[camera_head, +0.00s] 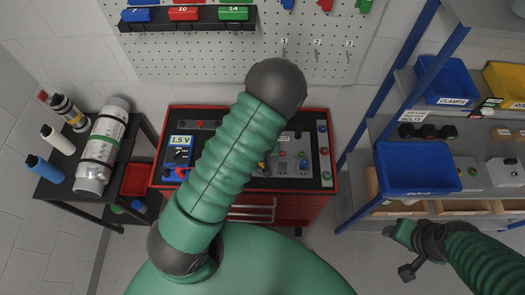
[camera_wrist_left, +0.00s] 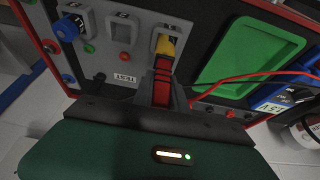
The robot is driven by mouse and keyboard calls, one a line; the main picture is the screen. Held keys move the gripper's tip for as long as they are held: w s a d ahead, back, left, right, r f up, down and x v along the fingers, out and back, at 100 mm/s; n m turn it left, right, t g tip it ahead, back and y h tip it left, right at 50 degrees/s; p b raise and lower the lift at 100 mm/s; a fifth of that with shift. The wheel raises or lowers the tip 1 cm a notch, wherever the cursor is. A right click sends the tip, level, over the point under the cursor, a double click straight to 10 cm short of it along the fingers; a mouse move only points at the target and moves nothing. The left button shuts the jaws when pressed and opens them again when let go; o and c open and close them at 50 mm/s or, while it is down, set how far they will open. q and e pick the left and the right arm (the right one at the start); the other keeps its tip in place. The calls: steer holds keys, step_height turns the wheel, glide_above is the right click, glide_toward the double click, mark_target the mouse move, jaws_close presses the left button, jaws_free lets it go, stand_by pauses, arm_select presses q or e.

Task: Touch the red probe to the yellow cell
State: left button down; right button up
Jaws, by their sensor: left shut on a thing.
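The yellow cell (camera_wrist_left: 166,46) stands in a grey holder on the test panel in the left wrist view. The red probe (camera_wrist_left: 162,72) is held in my left gripper (camera_wrist_left: 160,92), which is shut on it. The probe points up at the yellow cell, and its end overlaps the cell's lower edge; I cannot tell whether they touch. In the head view my left arm hides the gripper and probe. The blue multimeter (camera_head: 180,150) reads 1.5 V. My right gripper (camera_head: 400,240) is at the lower right, away from the cart; its jaws are unclear.
A blue cell (camera_wrist_left: 70,27) sits in another holder. A green tray (camera_wrist_left: 250,55) and a red cable (camera_wrist_left: 245,78) lie right of the probe. The red cart (camera_head: 325,205) stands between a black side table (camera_head: 75,190) and shelves with a blue bin (camera_head: 418,168).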

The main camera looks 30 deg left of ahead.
arm_select(q)
steer(key=shift+r, duration=0.1)
stand_by(0.5)
steer(key=shift+r+p, duration=2)
steer(key=shift+r, duration=0.4)
